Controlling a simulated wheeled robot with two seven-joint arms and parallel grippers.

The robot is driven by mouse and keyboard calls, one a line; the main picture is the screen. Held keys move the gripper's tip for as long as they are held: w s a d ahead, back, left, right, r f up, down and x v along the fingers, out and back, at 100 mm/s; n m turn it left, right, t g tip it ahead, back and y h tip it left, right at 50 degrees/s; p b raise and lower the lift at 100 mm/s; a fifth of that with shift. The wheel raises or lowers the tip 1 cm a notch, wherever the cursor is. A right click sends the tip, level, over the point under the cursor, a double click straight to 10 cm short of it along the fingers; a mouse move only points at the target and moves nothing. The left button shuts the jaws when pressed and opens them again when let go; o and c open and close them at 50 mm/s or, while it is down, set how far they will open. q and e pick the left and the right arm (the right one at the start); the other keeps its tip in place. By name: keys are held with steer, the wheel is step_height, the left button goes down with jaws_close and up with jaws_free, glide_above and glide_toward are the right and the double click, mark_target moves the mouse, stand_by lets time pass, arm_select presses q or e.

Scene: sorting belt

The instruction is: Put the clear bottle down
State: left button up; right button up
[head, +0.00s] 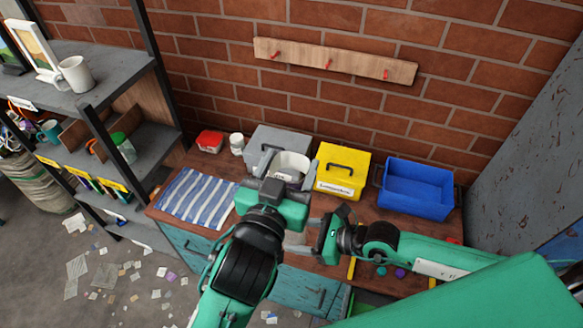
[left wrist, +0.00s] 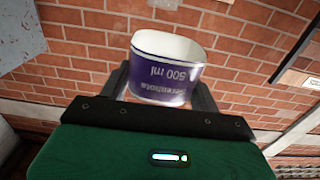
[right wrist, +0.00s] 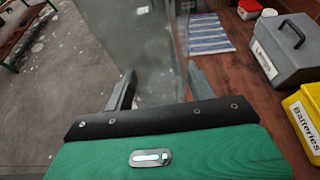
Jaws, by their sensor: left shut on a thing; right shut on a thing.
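The clear bottle (right wrist: 148,60) is see-through and grey in the right wrist view, between the fingers of my right gripper (right wrist: 160,92). In the head view my right gripper (head: 318,236) is over the front of the workbench, and a pale part of the bottle (head: 296,238) shows beside it, mostly hidden by my left arm. My left gripper (head: 276,186) is shut on a white and purple tub (left wrist: 168,72) marked "500 ml". The tub is raised in front of the grey toolbox in the head view (head: 291,163). The bottle's base is hidden.
A striped cloth (head: 197,197) lies on the left of the workbench (head: 165,184). A grey toolbox (head: 266,137), a yellow box (head: 342,158) and an empty-looking blue bin (head: 417,186) stand along the back. Small coloured pieces (head: 400,272) lie at the front right.

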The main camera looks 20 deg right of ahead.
steer(key=w+d+f+m+t+h, duration=0.1)
steer(key=w+f+m+t+h, duration=0.15)
steer(key=w, duration=0.55)
steer(key=w+d+f+m+t+h, duration=0.1)
steer(key=w+d+m+t+h, duration=0.15)
steer(key=w, duration=0.45)
steer(key=shift+s+d+f+m+t+h, duration=0.15)
steer(key=shift+f+m+h, duration=0.5)
steer(key=shift+f, duration=3.45)
steer(key=shift+d+f+m+t+h, duration=0.15)
steer(key=shift+f+m+h, duration=0.5)
steer(key=shift+f, duration=3.5)
steer(key=shift+s+d+f+m+t+h, duration=0.15)
steer(key=shift+f+m+h, duration=0.45)
steer(key=shift+f, duration=3.5)
